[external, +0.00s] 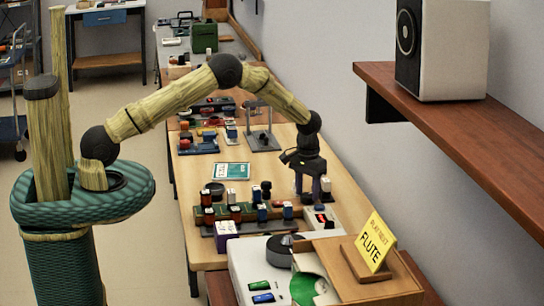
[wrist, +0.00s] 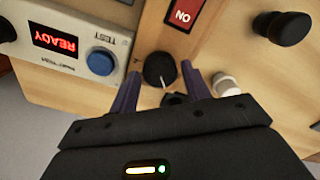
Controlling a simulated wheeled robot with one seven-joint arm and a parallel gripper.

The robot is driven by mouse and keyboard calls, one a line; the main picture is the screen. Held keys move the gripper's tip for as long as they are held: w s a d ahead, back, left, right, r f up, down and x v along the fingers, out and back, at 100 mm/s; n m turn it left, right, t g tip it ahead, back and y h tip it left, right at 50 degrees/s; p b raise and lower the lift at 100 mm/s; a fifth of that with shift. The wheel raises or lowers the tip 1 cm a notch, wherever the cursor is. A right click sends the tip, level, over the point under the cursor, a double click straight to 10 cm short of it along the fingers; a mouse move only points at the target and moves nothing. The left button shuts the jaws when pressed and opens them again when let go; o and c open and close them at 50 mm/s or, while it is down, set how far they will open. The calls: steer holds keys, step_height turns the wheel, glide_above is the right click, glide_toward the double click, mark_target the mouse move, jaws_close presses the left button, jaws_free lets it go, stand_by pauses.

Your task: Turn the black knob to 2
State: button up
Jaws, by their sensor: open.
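The black knob (wrist: 160,69) shows in the wrist view, with a white pointer line on its face slanting toward the lower right. Marks beside it are too small to read surely, so I cannot tell its setting. My gripper (wrist: 161,68) is open, with one purple finger on each side of the knob. I see a gap on both sides; I cannot tell how far above the panel the fingertips are. In the external view my gripper (external: 312,186) points down over the wooden table, and I cannot make out the knob there.
A white box with a READY display (wrist: 55,39) and blue TEST button (wrist: 101,61) is at left. A red ON switch (wrist: 183,14), a black knob-like part (wrist: 283,27) and a white knob (wrist: 225,84) are close by. A speaker (external: 440,50) stands on a shelf (external: 470,120).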

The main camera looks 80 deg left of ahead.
steer(key=shift+f, duration=0.5)
steer(key=shift+c, duration=0.5)
steer(key=c, duration=0.6)
steer(key=shift+m, duration=0.4)
steer(key=m, duration=0.3)
steer(key=shift+m, duration=2)
